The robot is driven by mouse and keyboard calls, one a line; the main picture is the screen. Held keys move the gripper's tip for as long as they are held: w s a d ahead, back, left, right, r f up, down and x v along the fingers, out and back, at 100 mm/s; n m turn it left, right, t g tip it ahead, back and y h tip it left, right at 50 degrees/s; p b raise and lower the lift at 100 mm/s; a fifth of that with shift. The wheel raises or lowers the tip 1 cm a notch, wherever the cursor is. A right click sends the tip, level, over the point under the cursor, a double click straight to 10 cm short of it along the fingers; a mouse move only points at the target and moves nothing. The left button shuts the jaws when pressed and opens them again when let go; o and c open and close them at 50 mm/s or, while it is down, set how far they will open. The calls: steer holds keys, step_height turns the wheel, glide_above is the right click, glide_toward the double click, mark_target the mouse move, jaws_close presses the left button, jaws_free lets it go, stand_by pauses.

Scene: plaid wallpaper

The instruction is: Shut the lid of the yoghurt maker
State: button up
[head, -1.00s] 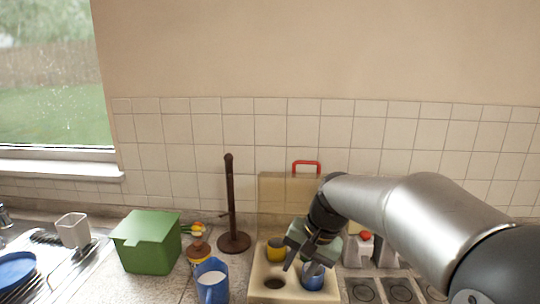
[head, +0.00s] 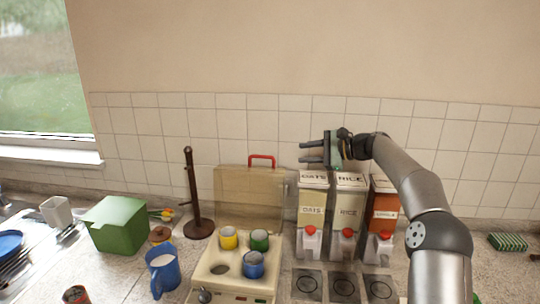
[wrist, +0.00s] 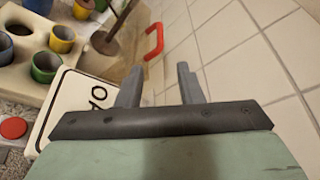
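The yoghurt maker's cream base (head: 205,272) stands on the counter. Its tan see-through lid (head: 248,200) stands upright at the back, open, with a red handle (head: 262,158) on its top edge. Yellow (head: 228,240), green (head: 260,242) and blue (head: 253,268) cups sit in the base; the front-left hole is empty. My gripper (head: 312,152) is open and empty, right of the handle and above the oats box, fingers pointing left. In the wrist view the handle (wrist: 155,42) shows beyond the open fingers (wrist: 160,85), not touching them.
Oats (head: 312,212) and rice (head: 349,212) boxes and white red-capped bottles (head: 310,245) stand just right of the lid. A dark stand (head: 193,190), a blue mug (head: 163,272) and a green box (head: 117,225) are left. The tiled wall is close behind.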

mark_target(268, 157)
steer(key=p+x, duration=0.3)
steer(key=x, duration=1)
steer(key=shift+p, duration=0.3)
steer(key=shift+s, duration=0.1)
jaws_close()
